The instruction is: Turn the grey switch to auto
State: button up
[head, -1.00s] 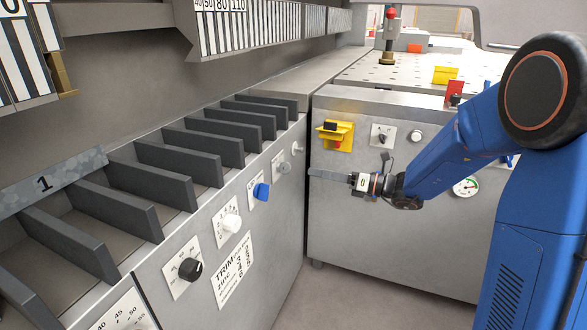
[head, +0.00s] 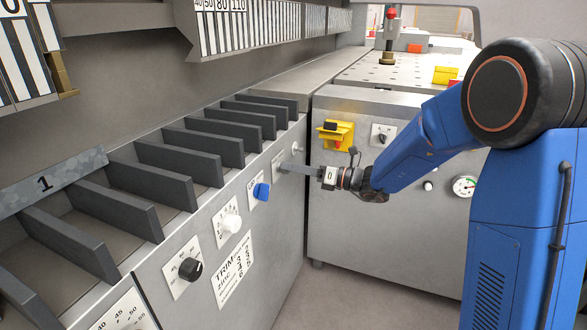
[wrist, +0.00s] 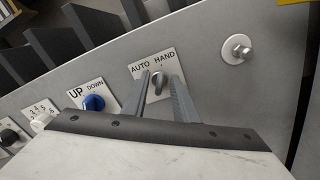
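The grey switch (wrist: 158,82) sits on a white plate (wrist: 150,64) marked AUTO on the left and HAND on the right. In the wrist view its knob lies between my two finger tips. The knob looks roughly upright, though its exact setting is hard to tell. My gripper (wrist: 162,78) is open, with a finger on each side of the knob and a gap visible between them. In the head view my gripper (head: 284,166) reaches left to the front panel, and its fingers cover much of the switch plate (head: 278,160).
Left of the switch is a blue UP/DOWN knob (wrist: 94,103), also in the head view (head: 261,191). A white knob (head: 231,223) and a black knob (head: 190,269) are farther left. A metal bolt (wrist: 240,50) is to the right. Dark dividers (head: 205,146) stand above the panel.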

grip_shut()
jog(key=shift+n, duration=0.4)
jog(key=n, duration=1.1)
jog(key=shift+s+a, duration=0.15)
jog(key=shift+s, duration=0.2)
jog(key=shift+o, duration=0.7)
grip_release()
